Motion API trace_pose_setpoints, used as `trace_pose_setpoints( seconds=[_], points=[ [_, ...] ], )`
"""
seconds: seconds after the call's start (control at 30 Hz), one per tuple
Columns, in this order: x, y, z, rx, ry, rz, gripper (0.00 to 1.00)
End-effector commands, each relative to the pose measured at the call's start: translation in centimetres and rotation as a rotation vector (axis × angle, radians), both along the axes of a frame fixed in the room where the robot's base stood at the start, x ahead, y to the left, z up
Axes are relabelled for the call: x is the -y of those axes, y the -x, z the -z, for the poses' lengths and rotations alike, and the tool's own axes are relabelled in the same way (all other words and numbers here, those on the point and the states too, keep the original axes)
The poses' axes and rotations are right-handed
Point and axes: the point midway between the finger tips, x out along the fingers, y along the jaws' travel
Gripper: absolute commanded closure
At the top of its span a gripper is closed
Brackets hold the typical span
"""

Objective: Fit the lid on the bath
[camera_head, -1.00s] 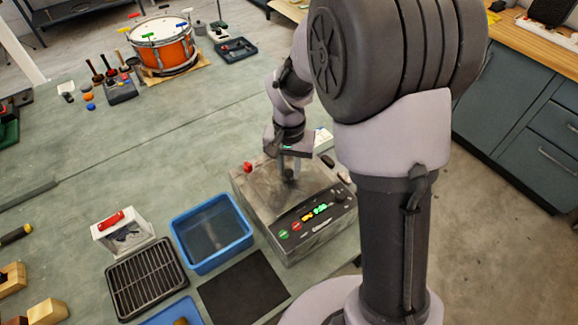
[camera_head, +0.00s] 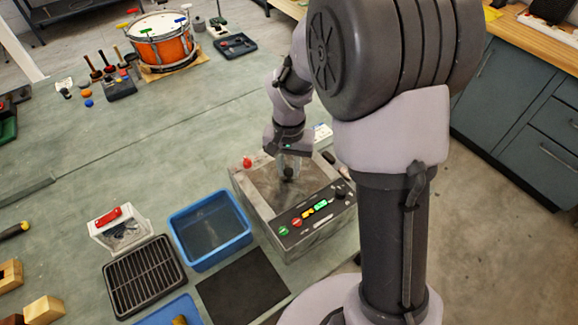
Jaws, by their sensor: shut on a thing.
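The bath (camera_head: 300,240) is a grey metal box with a control panel of lit green, red and yellow buttons on its front edge. Its grey lid (camera_head: 268,197) lies over the top and looks seated level within the rim. A dark knob stands up from the lid's middle. My gripper (camera_head: 288,169) points down over the bath and is shut on the knob. The fingertips are small and partly hidden by the wrist, and the lid's far right edge is behind my arm.
A blue tub (camera_head: 248,236) stands just left of the bath. A dark mat (camera_head: 242,288), a black rack (camera_head: 143,277) and a white box with a red handle (camera_head: 119,233) are nearby. An orange drum (camera_head: 160,40) stands far back. The bench's middle left is clear.

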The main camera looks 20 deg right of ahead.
Motion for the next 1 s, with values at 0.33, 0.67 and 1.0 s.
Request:
trace_pose_setpoints(
  seconds=[0.33, 0.67, 1.0],
  points=[
    [0.0, 0.0, 0.0, 0.000, 0.000, 0.000, 0.50],
    [0.0, 0.0, -2.3, 0.002, 0.000, 0.000, 0.50],
    [0.0, -0.1, -13.6, 0.004, 0.000, 0.000, 0.50]
  ],
)
